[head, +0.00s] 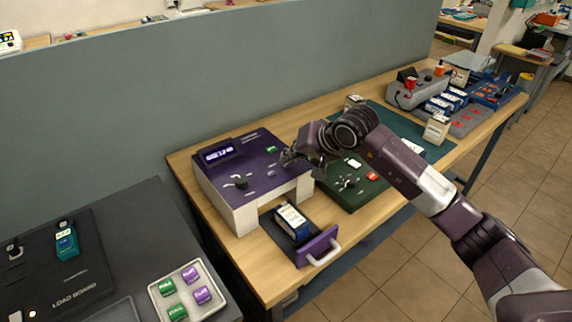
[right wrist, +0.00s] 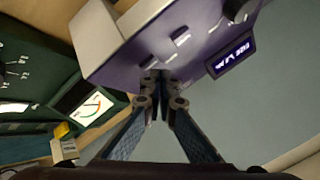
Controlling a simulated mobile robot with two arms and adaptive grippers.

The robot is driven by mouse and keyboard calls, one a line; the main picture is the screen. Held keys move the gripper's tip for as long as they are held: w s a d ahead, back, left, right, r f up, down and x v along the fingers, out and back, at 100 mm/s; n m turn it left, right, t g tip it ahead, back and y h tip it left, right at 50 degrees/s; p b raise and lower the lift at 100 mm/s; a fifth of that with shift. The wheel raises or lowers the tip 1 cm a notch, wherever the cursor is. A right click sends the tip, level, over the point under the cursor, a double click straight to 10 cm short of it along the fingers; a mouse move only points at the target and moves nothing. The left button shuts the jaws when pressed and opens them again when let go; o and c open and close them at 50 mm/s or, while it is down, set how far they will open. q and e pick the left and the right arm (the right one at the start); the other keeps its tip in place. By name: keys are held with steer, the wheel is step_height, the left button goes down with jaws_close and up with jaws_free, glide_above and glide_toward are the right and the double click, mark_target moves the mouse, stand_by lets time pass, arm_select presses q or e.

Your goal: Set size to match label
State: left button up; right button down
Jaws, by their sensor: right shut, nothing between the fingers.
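A purple and white machine (head: 217,178) stands on the wooden bench, with a dark knob (head: 240,182) and small controls on its sloped top. Its lit display (head: 219,154) also shows in the right wrist view (right wrist: 234,54); it seems to begin with "SIZE", the rest is too small to read. A dark blue battery with a white label (head: 291,219) lies in the pulled-out drawer (head: 318,247); the label text is unreadable. My right gripper (head: 290,158) is shut and empty at the machine's top, fingertips (right wrist: 157,80) close to its small controls; contact is unclear. My left gripper is out of view.
A green tester (head: 350,186) with a dial stands right of the machine, partly behind my right arm. Grey racks with blue batteries (head: 448,102) stand farther right. A dark load board (head: 60,265) and a tray of green and purple pieces (head: 160,290) are at left.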

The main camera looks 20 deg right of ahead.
mark_target(288, 166)
steer(key=shift+r, duration=0.3)
steer(key=shift+r+p, duration=1.05)
steer(key=shift+r, duration=1.45)
